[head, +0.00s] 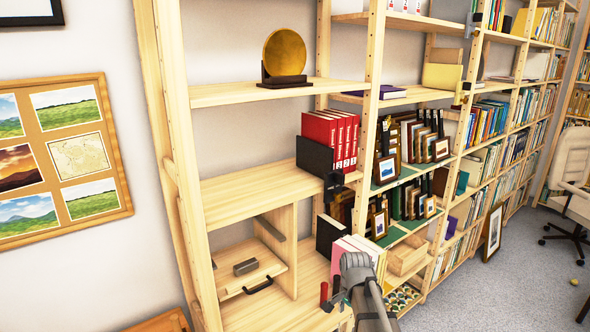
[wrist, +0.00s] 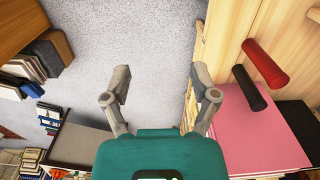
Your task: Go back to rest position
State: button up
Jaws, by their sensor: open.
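My gripper (wrist: 161,84) shows in the wrist view with its two grey fingers wide apart. No object shows between the fingertips, and grey carpet lies beyond them. A teal block fills the bottom of that view by the finger bases; I cannot tell whether it is part of my gripper. In the head view my grey arm reaches up from the bottom edge, in front of the lower shelves of the wooden shelving (head: 177,130). The fingers are not clear there.
Pink-covered books (head: 345,246) stand close to my arm. A red cylinder (wrist: 265,63) and a black cylinder (wrist: 249,88) are near the right finger. Small framed prints (head: 387,168) stand on green-lined shelves. Open carpet (head: 480,290) lies right, with an office chair (head: 577,170).

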jog(key=s+d+f+n+b, duration=0.1)
jog(key=s+f+n+b, duration=0.1)
jog(key=s+n, duration=0.8)
jog(key=shift+s+n, duration=0.25)
jog(key=shift+n, duration=0.05)
dwell(0.9)
